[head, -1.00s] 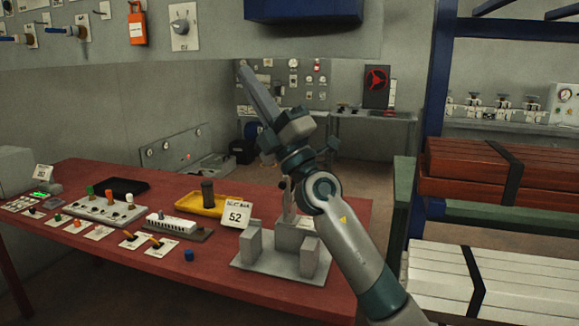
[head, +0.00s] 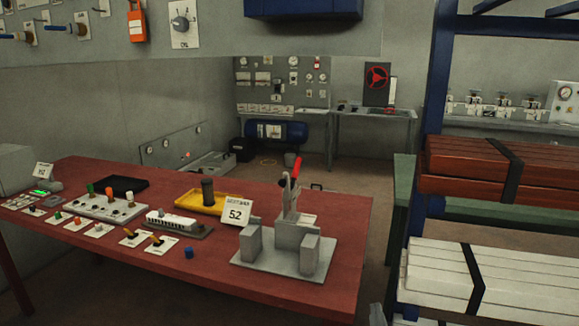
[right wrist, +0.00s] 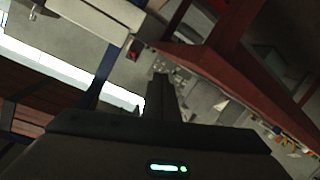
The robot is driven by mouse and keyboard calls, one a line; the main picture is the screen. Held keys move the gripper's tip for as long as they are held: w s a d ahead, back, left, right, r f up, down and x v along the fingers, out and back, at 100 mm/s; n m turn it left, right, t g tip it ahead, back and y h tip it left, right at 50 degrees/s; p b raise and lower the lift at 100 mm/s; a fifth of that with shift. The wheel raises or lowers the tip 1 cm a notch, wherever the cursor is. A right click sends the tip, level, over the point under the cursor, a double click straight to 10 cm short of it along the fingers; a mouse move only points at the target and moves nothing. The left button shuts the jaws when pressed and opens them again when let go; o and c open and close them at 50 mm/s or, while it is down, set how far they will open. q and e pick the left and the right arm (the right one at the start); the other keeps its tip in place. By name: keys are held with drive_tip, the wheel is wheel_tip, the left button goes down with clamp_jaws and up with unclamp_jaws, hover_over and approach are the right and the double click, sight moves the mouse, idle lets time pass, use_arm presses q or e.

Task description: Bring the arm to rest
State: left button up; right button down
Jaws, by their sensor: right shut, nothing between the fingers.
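My right gripper (right wrist: 163,85) shows in the right wrist view as dark fingers pointing up the picture. They are shut with nothing between them. In the head view the right arm no longer stands in front of the table; a small grey piece at the bottom edge, right of the table, may be part of it. My left gripper is in neither current view.
A rack (head: 440,130) with red and white stacks stands right.

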drive_tip(key=s+d+f+g+y, duration=0.1)
drive_tip(key=s+f+g, duration=0.45)
drive_tip(key=s, duration=0.75)
drive_tip(key=s+f+g+y, duration=0.1)
drive_tip(key=s+f+g, duration=0.2)
drive_tip(key=s+f, duration=0.75)
drive_tip(key=s+d+f+g+y, duration=0.1)
drive_tip(key=s+f+g, duration=0.4)
drive_tip(key=s, duration=1)
drive_tip(key=w+a+f+t, duration=0.1)
drive_tip(key=w+f, duration=0.2)
drive_tip(key=f, duration=0.6)
drive_tip(key=w+a+f+t, duration=0.2)
drive_tip(key=w+f, duration=0.2)
drive_tip(key=f, duration=0.5)
wheel_tip(320, 180, down, 17)
drive_tip(key=s+a+t+y, duration=0.1)
drive_tip(key=s+a+t, duration=0.1)
drive_tip(key=shift+s+a+f+y, duration=0.2)
drive_tip(key=shift+s+a+y, duration=0.05)
drive_tip(key=shift+s+y, duration=0.15)
